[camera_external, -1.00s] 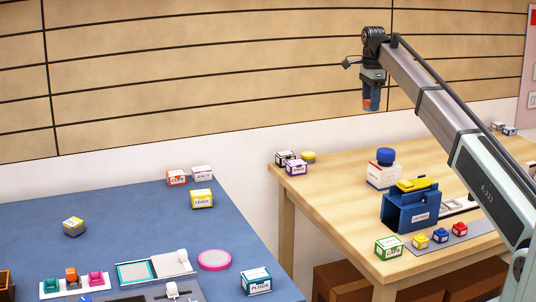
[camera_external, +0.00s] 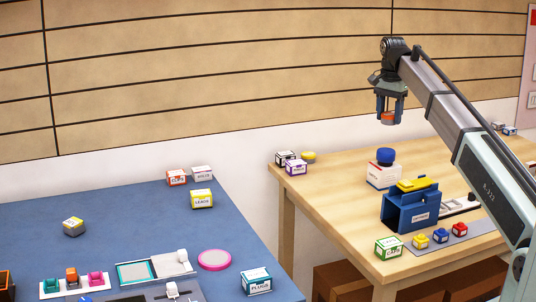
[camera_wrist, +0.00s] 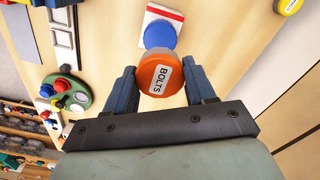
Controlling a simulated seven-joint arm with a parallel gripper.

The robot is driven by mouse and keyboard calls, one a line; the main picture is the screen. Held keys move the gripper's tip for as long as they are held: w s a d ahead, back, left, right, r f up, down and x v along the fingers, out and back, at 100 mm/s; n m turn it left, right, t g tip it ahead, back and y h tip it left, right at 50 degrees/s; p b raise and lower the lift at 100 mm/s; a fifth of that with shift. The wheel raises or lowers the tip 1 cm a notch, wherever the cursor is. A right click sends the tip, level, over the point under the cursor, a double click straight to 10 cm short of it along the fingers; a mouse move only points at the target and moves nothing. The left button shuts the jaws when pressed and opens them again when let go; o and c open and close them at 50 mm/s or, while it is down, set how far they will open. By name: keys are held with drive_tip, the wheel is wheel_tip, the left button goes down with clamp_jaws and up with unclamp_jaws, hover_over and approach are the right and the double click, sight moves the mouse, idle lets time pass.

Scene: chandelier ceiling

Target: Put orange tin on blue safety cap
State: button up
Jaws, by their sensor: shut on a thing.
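The orange tin (camera_wrist: 160,73), with a white label reading BOLTS, is held between the two fingers of my gripper (camera_wrist: 165,85). In the external view my gripper (camera_external: 389,117) is high above the wooden table, with the orange tin (camera_external: 387,119) between its fingertips. The blue safety cap (camera_external: 385,155) sits on top of a white box with a red edge, below my gripper. In the wrist view the blue cap (camera_wrist: 160,35) shows just beyond the tin, partly covered by it. The tin is apart from the cap.
On the wooden table (camera_external: 330,190), a blue holder (camera_external: 411,208) with a yellow piece on top stands in front of the cap's box. Small boxes and a yellow tin (camera_external: 309,157) stand at the table's back left corner. The blue table (camera_external: 130,220) at left holds several boxes.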

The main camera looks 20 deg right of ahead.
sight(389, 114)
drive_tip(key=shift+f, duration=4.3)
drive_tip(key=shift+f, duration=0.1)
drive_tip(key=o, duration=1)
drive_tip(key=shift+o, duration=0.2)
wheel_tip(389, 114, up, 12)
drive_tip(key=shift+r, duration=0.1)
